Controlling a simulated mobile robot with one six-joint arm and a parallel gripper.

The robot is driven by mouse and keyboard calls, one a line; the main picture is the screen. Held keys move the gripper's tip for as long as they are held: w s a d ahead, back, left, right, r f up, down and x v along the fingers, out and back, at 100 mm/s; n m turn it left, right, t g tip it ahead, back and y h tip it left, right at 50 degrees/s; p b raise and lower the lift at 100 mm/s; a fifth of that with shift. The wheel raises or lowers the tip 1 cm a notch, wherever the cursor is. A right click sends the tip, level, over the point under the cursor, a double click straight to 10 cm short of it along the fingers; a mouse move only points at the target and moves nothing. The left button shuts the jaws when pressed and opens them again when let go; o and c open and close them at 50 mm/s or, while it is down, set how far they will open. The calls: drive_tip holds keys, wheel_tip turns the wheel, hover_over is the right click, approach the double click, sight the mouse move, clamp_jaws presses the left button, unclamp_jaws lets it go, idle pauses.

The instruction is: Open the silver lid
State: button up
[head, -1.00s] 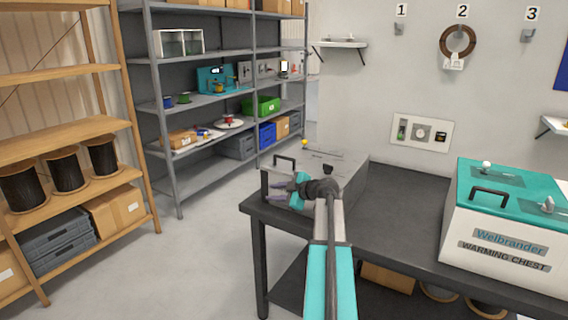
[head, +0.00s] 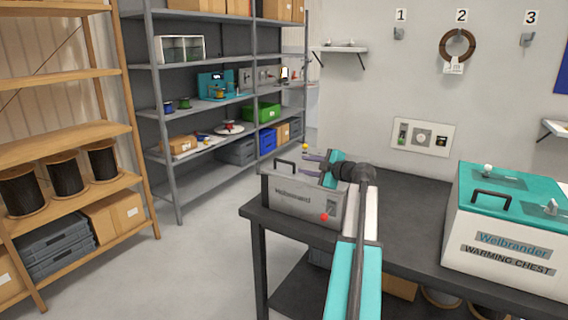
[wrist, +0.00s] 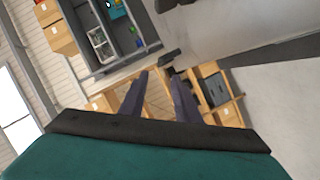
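The silver box (head: 290,199) stands at the left end of the dark table. Its silver lid is partly hidden by my arm in the head view. A black handle (head: 285,163) rises at the box's left end. My gripper (head: 305,162) is above the box, its dark fingers pointing left, just right of the handle. In the wrist view my gripper (wrist: 160,77) shows two fingers apart with nothing between them. A dark bar (wrist: 170,58), perhaps the handle, lies just beyond the fingertips beside a pale grey surface (wrist: 225,25).
A red knob (head: 324,217) is on the box's front. A white warming chest with a teal lid (head: 525,195) stands at the right of the table (head: 405,215). The tabletop between them is clear. Shelves (head: 180,190) stand behind at the left.

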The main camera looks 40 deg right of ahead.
sight(288, 162)
drive_tip(key=p+x, duration=0.2)
drive_tip(key=x, duration=1.1)
drive_tip(key=shift+w+f+p, duration=0.15)
drive_tip(key=shift+w+p, duration=0.05)
drive_tip(key=shift+p, duration=0.2)
drive_tip(key=shift+c, duration=0.4)
clamp_jaws()
